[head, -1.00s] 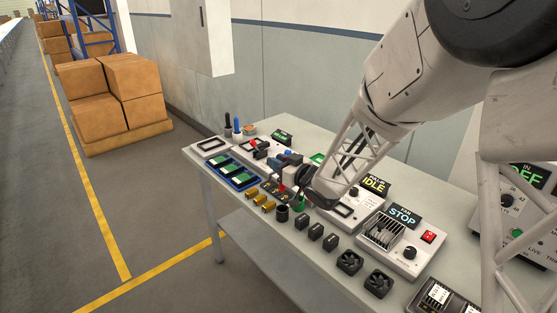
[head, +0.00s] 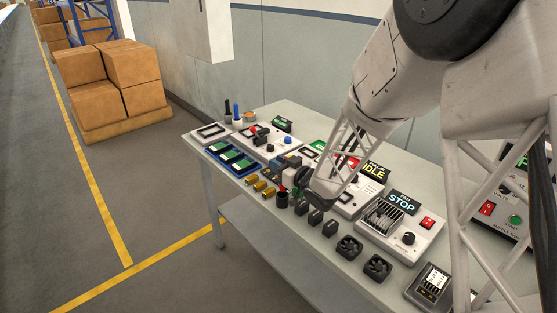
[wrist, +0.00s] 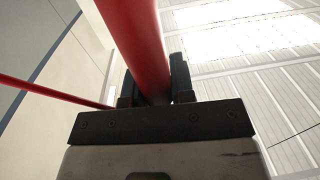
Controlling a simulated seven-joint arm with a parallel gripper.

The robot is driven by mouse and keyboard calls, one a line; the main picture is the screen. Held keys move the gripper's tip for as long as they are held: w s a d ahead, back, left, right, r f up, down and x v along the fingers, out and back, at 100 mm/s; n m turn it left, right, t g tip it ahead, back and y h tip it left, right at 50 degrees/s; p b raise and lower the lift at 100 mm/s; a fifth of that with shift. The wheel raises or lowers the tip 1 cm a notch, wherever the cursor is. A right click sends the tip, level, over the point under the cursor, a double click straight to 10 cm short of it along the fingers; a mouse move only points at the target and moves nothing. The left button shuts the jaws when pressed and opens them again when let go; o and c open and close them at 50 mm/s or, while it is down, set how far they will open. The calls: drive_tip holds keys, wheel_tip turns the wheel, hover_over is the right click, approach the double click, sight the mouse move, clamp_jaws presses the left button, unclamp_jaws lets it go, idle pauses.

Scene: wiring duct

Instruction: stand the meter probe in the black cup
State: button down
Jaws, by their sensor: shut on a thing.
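The red meter probe (wrist: 143,40) stands between the two dark fingers of my gripper (wrist: 153,90) in the wrist view, and the fingers are shut on it. In the head view only a small red part of the probe (head: 283,188) shows, right at the mouth of the black cup (head: 282,200). I cannot tell whether its end is inside the cup or just above or behind its rim. My gripper (head: 303,180) is low over the table, just right of and behind the cup, and my arm hides its fingers.
Brass cylinders (head: 260,186) stand left of the cup, and small black blocks (head: 315,217) to its right. A green item (head: 296,192) is close beside the cup. Panels with displays and a blue tray (head: 232,157) crowd the table. A thin red line (wrist: 50,93) crosses the wrist view.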

drive_tip(key=shift+f, duration=0.8)
drive_tip(key=c, duration=0.9)
unclamp_jaws()
drive_tip(key=shift+r, duration=0.1)
drive_tip(key=s+d+r, duration=0.1)
drive_tip(key=s, duration=0.4)
drive_tip(key=s+d+r, duration=0.2)
drive_tip(key=s, duration=0.3)
drive_tip(key=s+d+r, duration=0.1)
drive_tip(key=s, duration=0.4)
drive_tip(key=shift+s+d+r, duration=0.15)
drive_tip(key=shift+d+r, duration=0.2)
drive_tip(key=shift+d, duration=0.05)
